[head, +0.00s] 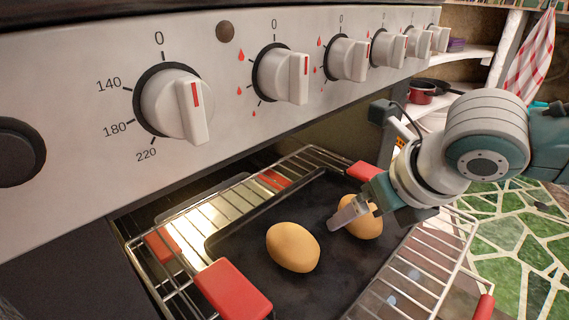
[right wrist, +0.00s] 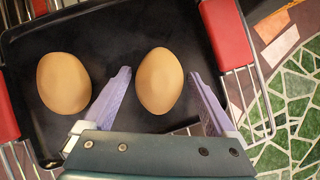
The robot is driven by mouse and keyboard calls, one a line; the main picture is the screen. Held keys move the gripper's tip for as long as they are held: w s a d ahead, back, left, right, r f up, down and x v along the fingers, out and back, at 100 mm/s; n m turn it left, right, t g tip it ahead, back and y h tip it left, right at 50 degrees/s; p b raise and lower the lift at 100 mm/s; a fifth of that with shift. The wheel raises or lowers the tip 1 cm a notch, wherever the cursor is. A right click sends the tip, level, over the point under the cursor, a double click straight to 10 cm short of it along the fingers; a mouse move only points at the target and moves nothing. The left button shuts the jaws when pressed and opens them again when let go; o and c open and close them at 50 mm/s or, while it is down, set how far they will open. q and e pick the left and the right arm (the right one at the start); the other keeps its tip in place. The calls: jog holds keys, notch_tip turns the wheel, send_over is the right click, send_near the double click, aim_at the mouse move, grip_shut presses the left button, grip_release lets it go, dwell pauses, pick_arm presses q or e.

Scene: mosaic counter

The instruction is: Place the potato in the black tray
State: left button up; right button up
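The black tray (head: 240,255) lies on a wire oven rack; its dark surface also fills much of the right wrist view (right wrist: 115,45). Two brown, egg-shaped potatoes rest in the tray. The left potato (head: 293,247) lies clear of my gripper, and it shows at the left of the right wrist view (right wrist: 63,82). The right potato (head: 368,228) is partly hidden by my right gripper (head: 350,213) in the head view. In the right wrist view, my gripper (right wrist: 161,76) is open, its fingers on either side of the right potato (right wrist: 159,80), with gaps visible. My left gripper is out of view.
The wire rack (head: 420,270) has red grips, one (head: 233,290) at the front left. The oven panel with several knobs (head: 175,103) overhangs the back. Shelves with a red pot (head: 421,92) stand at the right, above a green mosaic floor (head: 510,235).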

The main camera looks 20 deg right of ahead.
jog(key=shift+o, duration=0.4)
jog(key=shift+r, duration=0.25)
jog(key=p+v, duration=0.7)
jog(key=v, duration=0.4)
jog(key=s+a+m+y, duration=0.2)
jog(key=s+a+m, duration=0.55)
jog(key=m, duration=0.75)
jog(key=s+d+f+m+g+h, duration=0.1)
jog(key=s+m+g, duration=0.2)
jog(key=m, duration=1.6)
jog(key=s, duration=0.4)
jog(key=shift+s+h, duration=0.2)
jog(key=shift+h, duration=0.2)
jog(key=shift+d, duration=0.1)
